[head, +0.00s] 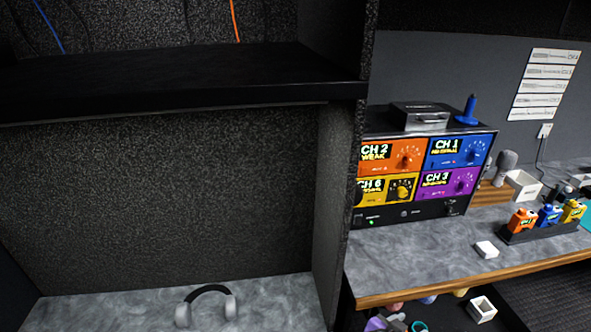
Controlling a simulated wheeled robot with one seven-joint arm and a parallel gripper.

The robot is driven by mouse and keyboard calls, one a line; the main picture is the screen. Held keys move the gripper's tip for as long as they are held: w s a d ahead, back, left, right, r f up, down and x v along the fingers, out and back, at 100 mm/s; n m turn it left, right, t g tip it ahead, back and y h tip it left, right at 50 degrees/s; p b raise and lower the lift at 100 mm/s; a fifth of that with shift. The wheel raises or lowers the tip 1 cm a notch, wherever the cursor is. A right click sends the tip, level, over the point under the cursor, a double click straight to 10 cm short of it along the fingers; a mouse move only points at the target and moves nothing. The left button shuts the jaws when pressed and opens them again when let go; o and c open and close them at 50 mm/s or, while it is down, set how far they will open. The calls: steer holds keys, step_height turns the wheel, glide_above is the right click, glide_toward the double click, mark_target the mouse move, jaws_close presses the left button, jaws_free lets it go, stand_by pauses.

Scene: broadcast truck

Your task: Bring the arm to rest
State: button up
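My arm and gripper do not show in the head view, so I cannot see how the arm is posed. The view faces a dark speckled cabinet on the left and a grey worktop on the right.
A black shelf (180,85) spans the cabinet, with headphones (208,303) on the grey surface below. A channel rack (425,172) stands on the wood-edged worktop (400,262). A black holder (545,233) carries coloured packs. A white block (487,249) lies nearby; several items lie underneath.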

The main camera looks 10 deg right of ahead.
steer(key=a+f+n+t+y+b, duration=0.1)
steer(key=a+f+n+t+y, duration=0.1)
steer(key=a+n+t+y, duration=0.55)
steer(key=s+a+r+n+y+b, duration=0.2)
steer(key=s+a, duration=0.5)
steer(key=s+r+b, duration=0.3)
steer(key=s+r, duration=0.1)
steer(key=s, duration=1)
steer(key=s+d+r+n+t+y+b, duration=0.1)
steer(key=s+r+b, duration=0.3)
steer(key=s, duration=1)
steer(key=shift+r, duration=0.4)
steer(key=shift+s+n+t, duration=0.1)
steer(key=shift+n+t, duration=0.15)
